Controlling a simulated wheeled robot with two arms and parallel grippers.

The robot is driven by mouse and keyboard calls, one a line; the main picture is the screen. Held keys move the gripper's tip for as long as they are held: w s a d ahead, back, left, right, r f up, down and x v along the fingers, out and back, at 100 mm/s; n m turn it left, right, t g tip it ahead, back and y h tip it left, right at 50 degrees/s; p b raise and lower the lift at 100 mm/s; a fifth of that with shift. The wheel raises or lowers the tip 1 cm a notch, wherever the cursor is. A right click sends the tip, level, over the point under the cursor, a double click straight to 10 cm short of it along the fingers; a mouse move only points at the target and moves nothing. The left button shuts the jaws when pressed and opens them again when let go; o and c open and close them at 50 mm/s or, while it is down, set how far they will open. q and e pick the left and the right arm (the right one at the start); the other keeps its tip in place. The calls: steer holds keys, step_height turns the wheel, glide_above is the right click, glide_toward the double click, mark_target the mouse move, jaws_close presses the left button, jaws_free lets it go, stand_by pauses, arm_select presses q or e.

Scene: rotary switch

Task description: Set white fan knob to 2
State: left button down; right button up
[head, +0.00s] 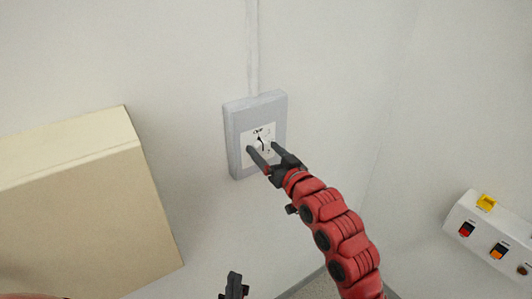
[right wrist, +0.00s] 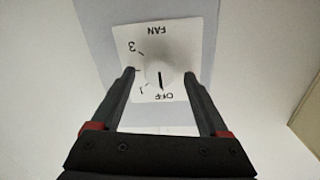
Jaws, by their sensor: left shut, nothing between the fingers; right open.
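The white fan knob (right wrist: 160,70) is round, on a white plate (right wrist: 176,34) marked FAN, 3, 1 and OFF. The lettering appears upside down in the right wrist view. The knob's black line points down at OFF. The 2 is hidden, with the left-hand fingertip over that side of the dial. In the head view the knob (head: 262,143) sits on a grey wall box. My right gripper (right wrist: 158,74) is open, its fingers on either side of the knob with gaps. It also shows in the head view (head: 262,149). My left gripper (head: 234,286) is shut and empty, low in the picture.
A cream box (head: 85,205) stands out from the wall at left. A white panel (head: 500,240) with red, orange and yellow switches is at lower right. A conduit (head: 252,50) runs up from the grey box (head: 234,118). The wall around it is bare.

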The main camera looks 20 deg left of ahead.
jaws_close()
stand_by(0.4)
